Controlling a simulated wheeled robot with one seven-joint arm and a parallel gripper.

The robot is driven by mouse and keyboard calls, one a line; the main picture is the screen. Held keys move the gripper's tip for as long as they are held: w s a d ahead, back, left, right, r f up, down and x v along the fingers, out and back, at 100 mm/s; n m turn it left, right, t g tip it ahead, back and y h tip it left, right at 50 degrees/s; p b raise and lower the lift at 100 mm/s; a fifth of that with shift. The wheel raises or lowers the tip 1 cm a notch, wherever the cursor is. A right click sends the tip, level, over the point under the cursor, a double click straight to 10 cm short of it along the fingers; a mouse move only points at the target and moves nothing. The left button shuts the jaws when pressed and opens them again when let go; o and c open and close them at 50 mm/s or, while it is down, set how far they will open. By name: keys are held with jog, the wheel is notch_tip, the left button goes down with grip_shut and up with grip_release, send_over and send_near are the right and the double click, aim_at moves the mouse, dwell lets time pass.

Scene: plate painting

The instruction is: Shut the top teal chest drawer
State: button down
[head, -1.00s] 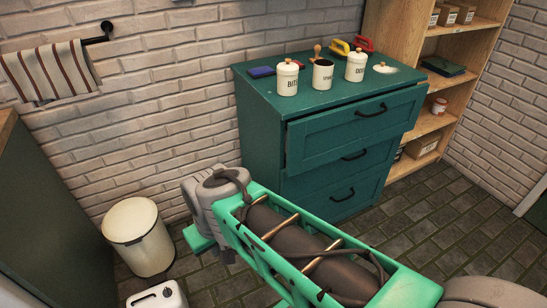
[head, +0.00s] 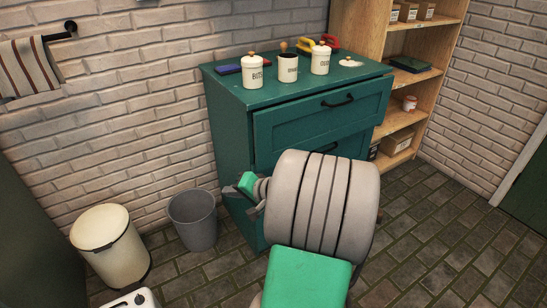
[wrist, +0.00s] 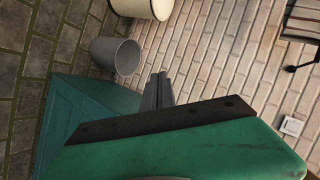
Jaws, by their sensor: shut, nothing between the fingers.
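The teal chest (head: 228,125) stands against the brick wall in the head view. Its top drawer (head: 325,122), with a dark handle (head: 338,101), appears to stand out from the chest front. My arm hides most of the lower drawers. My gripper (head: 232,191) is beside the chest's left front area, below the top drawer's level, and looks clear of the handle. In the wrist view its fingers (wrist: 158,88) are together and empty, with part of the teal chest (wrist: 85,108) at the left.
Canisters (head: 253,72) and a blue item (head: 240,66) stand on the chest top. A grey bin (head: 193,222) and a cream bin (head: 110,245) stand on the floor at the left. A wooden shelf (head: 366,28) is right of the chest. Floor at the right is clear.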

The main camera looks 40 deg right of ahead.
jog(key=s+d+m+t+h, duration=0.2)
jog(key=s+d+m+t, duration=0.15)
jog(key=d, duration=0.45)
jog(key=m+t+h+b, duration=0.2)
jog(key=m+h, duration=0.2)
jog(key=m, duration=0.2)
send_near(268, 140)
jog(key=b+x, duration=0.1)
jog(key=x, duration=0.3)
jog(key=f+b+x, duration=0.1)
jog(key=x, duration=0.1)
jog(key=shift+a+b, duration=0.1)
jog(key=shift+b, duration=0.25)
jog(key=shift+w+r, duration=0.1)
jog(key=shift+w, duration=0.3)
jog(key=shift+w+d, duration=0.2)
jog(key=p+x, duration=0.1)
jog(key=x, duration=0.3)
jog(key=shift+d+r+n+t, duration=0.1)
jog(key=shift+r+n+t, duration=0.15)
jog(key=shift+r, duration=0.1)
